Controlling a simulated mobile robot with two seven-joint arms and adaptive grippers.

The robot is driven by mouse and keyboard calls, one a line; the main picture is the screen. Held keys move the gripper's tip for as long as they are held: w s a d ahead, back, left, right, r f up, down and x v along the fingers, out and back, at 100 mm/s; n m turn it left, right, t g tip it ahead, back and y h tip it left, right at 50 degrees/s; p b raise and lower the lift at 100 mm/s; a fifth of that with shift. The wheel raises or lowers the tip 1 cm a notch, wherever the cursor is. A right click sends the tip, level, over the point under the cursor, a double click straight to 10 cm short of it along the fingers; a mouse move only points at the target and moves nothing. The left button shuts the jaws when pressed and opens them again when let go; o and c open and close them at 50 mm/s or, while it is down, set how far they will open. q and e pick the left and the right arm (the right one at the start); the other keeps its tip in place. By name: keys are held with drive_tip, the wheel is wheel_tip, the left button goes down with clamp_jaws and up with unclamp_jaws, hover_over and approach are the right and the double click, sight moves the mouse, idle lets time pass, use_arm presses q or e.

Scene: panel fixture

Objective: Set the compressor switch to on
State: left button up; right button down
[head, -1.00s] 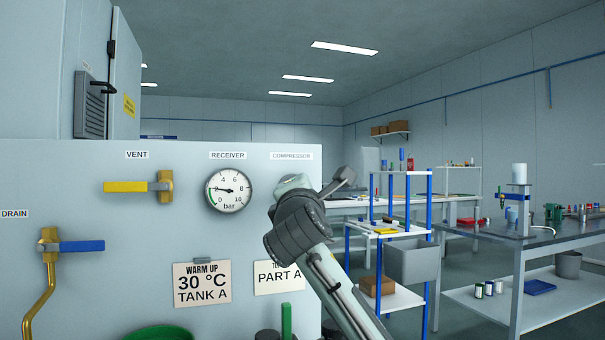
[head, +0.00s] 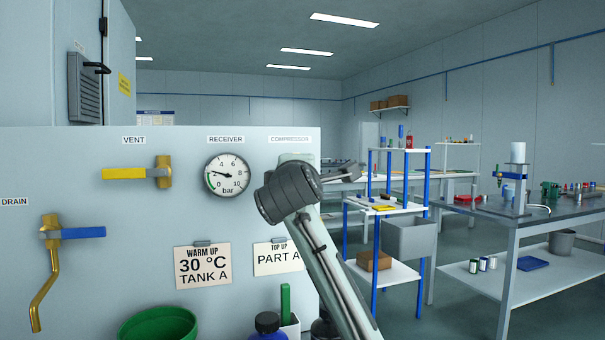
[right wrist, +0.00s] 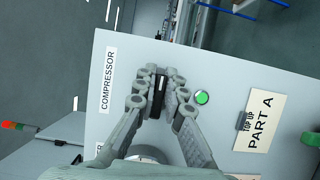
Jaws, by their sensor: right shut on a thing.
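The compressor switch is a black knob (right wrist: 158,95) with a pale mark line, on the grey panel beside the COMPRESSOR label (right wrist: 108,80). My right gripper (right wrist: 157,92) is shut on this knob, one finger on each side. A green round lamp or button (right wrist: 202,97) is on the panel beside the switch. In the head view my right arm and wrist cover the switch, below the COMPRESSOR label (head: 290,139). My left gripper is not in view.
On the panel are a yellow-handled vent valve (head: 135,173), a receiver gauge (head: 227,175) and a blue-handled drain valve (head: 80,233). Two paper notes hang below the gauge. A green bucket (head: 158,325) and bottles stand in front. Shelves and benches are at the right.

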drive_tip(key=shift+f, duration=0.1)
drive_tip(key=c, duration=1.6)
unclamp_jaws()
drive_tip(key=s+a, duration=0.1)
drive_tip(key=s, duration=1.1)
